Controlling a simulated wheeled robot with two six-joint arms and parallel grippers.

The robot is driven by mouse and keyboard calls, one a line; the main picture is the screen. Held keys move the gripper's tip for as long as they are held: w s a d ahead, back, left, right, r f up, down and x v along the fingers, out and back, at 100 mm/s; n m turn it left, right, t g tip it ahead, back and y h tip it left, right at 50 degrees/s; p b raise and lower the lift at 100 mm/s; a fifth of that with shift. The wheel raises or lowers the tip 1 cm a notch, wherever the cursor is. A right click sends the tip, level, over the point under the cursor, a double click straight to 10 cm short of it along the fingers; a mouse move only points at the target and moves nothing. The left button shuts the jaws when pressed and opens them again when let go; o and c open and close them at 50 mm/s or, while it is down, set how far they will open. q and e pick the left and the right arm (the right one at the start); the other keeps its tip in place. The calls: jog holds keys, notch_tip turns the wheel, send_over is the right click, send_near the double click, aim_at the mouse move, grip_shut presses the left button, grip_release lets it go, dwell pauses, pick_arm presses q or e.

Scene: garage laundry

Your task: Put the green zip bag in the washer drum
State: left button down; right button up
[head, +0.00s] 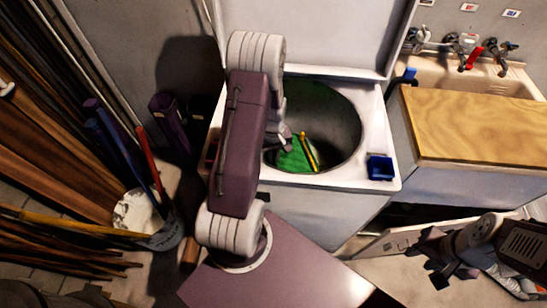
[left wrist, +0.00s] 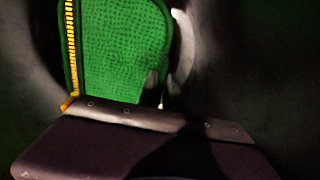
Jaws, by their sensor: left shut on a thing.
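The green zip bag (head: 293,160), with a yellow zip along one edge, is inside the opening of the washer drum (head: 345,120). My left gripper (head: 285,142) reaches down into the drum and is shut on the bag; its fingertips are partly hidden by my arm. In the left wrist view the green bag (left wrist: 122,45) hangs just beyond the gripper body, its dotted face and yellow zip showing, with dark drum wall around it. My right gripper (head: 437,262) is apart from the washer at the lower right, its fingers spread and empty.
The washer's raised lid (head: 310,35) stands behind the opening. A blue box (head: 380,168) sits on the washer's front right corner. A sink with a wooden board (head: 480,120) is to the right. Planks and a bucket of tools (head: 150,218) crowd the left.

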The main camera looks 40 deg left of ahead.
pick_arm(q)
jog(key=shift+f+b, duration=0.35)
jog(key=shift+f, duration=0.2)
jog(key=c, duration=1.5)
grip_release()
jog(key=shift+r, duration=0.4)
notch_tip(320, 180, up, 13)
jog(key=p, duration=0.3)
jog(key=shift+s+f, duration=0.1)
jog(key=shift+f, duration=0.1)
